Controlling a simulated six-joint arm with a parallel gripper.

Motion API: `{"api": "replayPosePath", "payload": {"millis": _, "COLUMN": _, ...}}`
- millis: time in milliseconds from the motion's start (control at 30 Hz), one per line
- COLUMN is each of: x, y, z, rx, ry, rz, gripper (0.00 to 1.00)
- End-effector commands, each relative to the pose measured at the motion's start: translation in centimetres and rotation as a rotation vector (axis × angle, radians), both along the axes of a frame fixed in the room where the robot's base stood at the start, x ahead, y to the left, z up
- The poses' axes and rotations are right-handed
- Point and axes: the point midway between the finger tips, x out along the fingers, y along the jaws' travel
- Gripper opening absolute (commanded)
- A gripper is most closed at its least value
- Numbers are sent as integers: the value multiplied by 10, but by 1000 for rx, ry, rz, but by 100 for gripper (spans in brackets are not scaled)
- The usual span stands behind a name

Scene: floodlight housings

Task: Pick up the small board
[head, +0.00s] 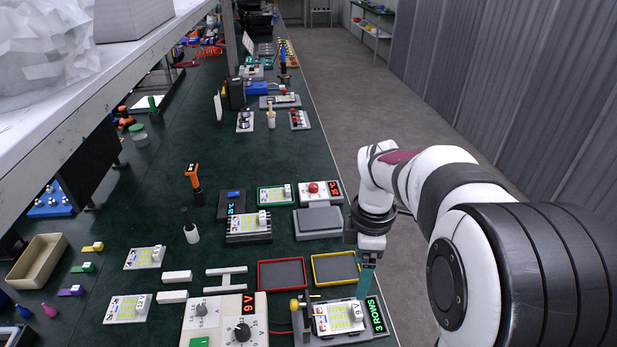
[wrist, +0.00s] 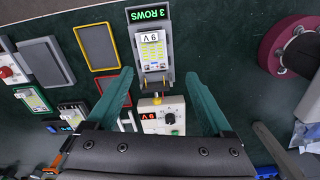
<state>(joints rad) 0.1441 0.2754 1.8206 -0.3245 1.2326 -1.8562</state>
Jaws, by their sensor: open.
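A small white board (head: 338,317) with rows of yellow LEDs and a block marked 9 V sits in a grey test fixture (head: 303,331). The fixture has a display (head: 376,315) reading 3 ROWS. In the wrist view the board (wrist: 152,52) lies just beyond my fingertips, in the fixture. My gripper (head: 365,283) has teal fingers and is above the fixture, at its right back side in the head view. In the wrist view my gripper (wrist: 158,74) is open and empty, with its fingers spread wide. Similar boards (head: 145,257) (head: 128,308) lie on the bench at left.
A red-rimmed tray (head: 260,275) and a yellow-rimmed tray (head: 314,270) lie behind the fixture, both empty. A power supply (head: 222,335) showing 9V stands left of it. Another board sits on a black finned housing (head: 248,238). The bench edge is close at right.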

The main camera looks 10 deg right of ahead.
Motion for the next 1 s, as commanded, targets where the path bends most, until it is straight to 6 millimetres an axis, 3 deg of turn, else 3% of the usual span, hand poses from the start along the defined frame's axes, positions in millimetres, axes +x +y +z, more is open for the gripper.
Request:
{"api": "replayPosePath", "payload": {"millis": 33, "x": 11, "y": -6, "z": -7, "rx": -6, "ry": 0, "rz": 90, "gripper": 85}}
{"api": "replayPosePath", "payload": {"millis": 133, "x": 22, "y": -12, "z": -18, "rx": -14, "ry": 0, "rz": 198, "gripper": 85}}
{"api": "replayPosePath", "payload": {"millis": 500, "x": 22, "y": -13, "z": -110, "rx": -13, "ry": 1, "rz": 211, "gripper": 85}}
{"api": "replayPosePath", "payload": {"millis": 833, "x": 21, "y": -19, "z": -164, "rx": -13, "ry": 2, "rz": 209, "gripper": 85}}
{"api": "replayPosePath", "payload": {"millis": 1000, "x": 21, "y": -19, "z": -172, "rx": -14, "ry": -2, "rz": 208, "gripper": 85}}
